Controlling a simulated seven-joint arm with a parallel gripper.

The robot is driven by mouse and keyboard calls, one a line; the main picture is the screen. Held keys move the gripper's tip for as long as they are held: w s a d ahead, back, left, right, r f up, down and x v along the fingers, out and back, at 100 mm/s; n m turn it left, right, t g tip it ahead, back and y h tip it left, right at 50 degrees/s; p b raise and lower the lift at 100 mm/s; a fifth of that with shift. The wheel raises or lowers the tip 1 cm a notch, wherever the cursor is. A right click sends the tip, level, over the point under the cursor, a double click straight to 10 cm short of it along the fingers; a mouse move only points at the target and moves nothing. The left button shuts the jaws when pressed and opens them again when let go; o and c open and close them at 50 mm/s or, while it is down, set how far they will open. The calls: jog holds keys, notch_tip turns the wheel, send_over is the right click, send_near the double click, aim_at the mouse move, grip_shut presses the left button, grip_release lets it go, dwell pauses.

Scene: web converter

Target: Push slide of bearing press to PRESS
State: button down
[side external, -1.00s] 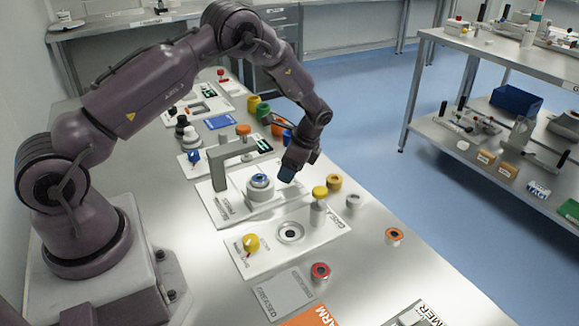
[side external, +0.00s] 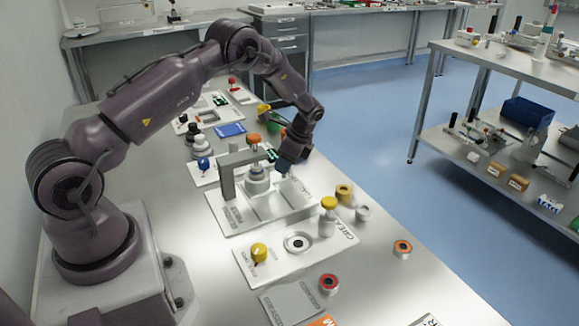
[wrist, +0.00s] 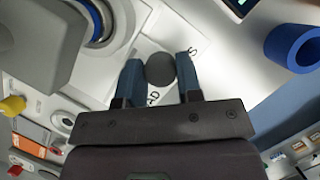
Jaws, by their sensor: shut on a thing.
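The bearing press is a white plate (side external: 290,207) with a grey arch (side external: 228,178). Its slide carries a pale round holder (side external: 257,180), which sits under the overhang of the arch in the side view. In the wrist view the holder with a blue ring (wrist: 98,22) is at the upper left, beside the grey arch (wrist: 40,40). My gripper (wrist: 160,72) has its two blue fingers shut on a dark round knob (wrist: 160,67). Printed letters show around the knob, partly covered. In the side view my gripper (side external: 284,168) is just right of the holder, and the knob is hidden.
In front is the grease station with a yellow knob (side external: 259,252) and a yellow-capped post (side external: 328,206). Loose rings, such as a yellow one (side external: 344,193) and an orange one (side external: 402,248), lie to the right. A blue ring (wrist: 293,47) is near my gripper.

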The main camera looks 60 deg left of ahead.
jog(key=shift+a, duration=0.4)
jog(key=c, duration=0.8)
grip_release()
jog(key=shift+d, duration=0.15)
jog(key=shift+w+d+r, duration=0.1)
jog(key=shift+r, duration=0.15)
jog(key=v, duration=1.2)
jog(key=shift+d+r, duration=0.1)
jog(key=shift+r, duration=0.15)
